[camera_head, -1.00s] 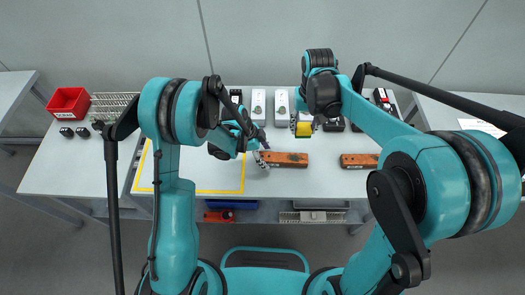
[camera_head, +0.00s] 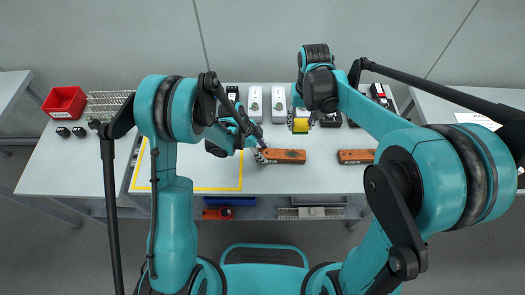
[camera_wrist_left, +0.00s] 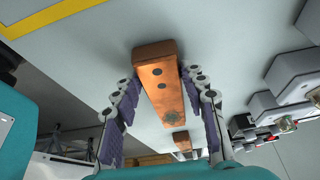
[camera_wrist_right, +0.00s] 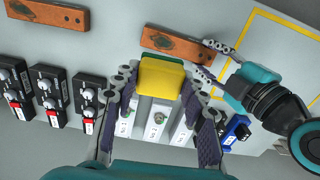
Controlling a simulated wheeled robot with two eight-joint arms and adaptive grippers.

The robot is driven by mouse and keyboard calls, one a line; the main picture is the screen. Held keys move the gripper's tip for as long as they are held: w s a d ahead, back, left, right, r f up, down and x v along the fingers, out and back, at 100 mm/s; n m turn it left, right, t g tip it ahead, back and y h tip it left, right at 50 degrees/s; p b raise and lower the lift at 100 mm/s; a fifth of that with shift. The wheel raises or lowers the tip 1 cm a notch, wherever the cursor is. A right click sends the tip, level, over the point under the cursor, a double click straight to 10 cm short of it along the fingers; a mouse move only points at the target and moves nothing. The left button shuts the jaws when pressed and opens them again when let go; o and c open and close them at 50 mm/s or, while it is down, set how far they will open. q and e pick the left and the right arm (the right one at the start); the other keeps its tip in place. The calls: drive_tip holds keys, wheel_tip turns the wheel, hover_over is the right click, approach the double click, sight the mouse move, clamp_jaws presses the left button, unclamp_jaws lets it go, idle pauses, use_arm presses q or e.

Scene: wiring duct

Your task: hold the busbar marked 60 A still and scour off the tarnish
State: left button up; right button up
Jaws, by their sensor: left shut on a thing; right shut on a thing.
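A copper busbar (camera_head: 283,156) with a dark tarnish patch lies on the table's front part, right of the yellow outline. In the left wrist view the busbar (camera_wrist_left: 160,82) lies between the fingers of my left gripper (camera_wrist_left: 160,84). My left gripper (camera_head: 262,154) is shut on its left end. The tarnish shows towards the other end. The 60 A marking is not readable. My right gripper (camera_wrist_right: 160,82) is shut on a yellow pad with a green layer (camera_wrist_right: 161,77), which also shows in the head view (camera_head: 301,125). The pad is behind the busbar, apart from it.
A second copper busbar (camera_head: 355,156) lies to the right. White devices (camera_head: 254,103) and black ones stand in a row at the back. A red bin (camera_head: 64,102) and a wire duct (camera_head: 106,105) are at the back left. The yellow-outlined area (camera_head: 200,189) looks clear.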

idle(0.4)
hover_over(286, 154)
wheel_tip(286, 154, down, 8)
drive_tip(key=shift+a+f, duration=0.15)
drive_tip(key=shift+f, duration=1.7)
drive_tip(key=shift+a+f, duration=0.1)
drive_tip(key=shift+f, duration=1.7)
drive_tip(key=shift+d, duration=0.35)
drive_tip(key=shift+d+r, duration=0.4)
drive_tip(key=shift+d, duration=3)
drive_tip(key=shift+a, duration=3.75)
wheel_tip(286, 154, up, 7)
drive_tip(key=shift+f, duration=0.2)
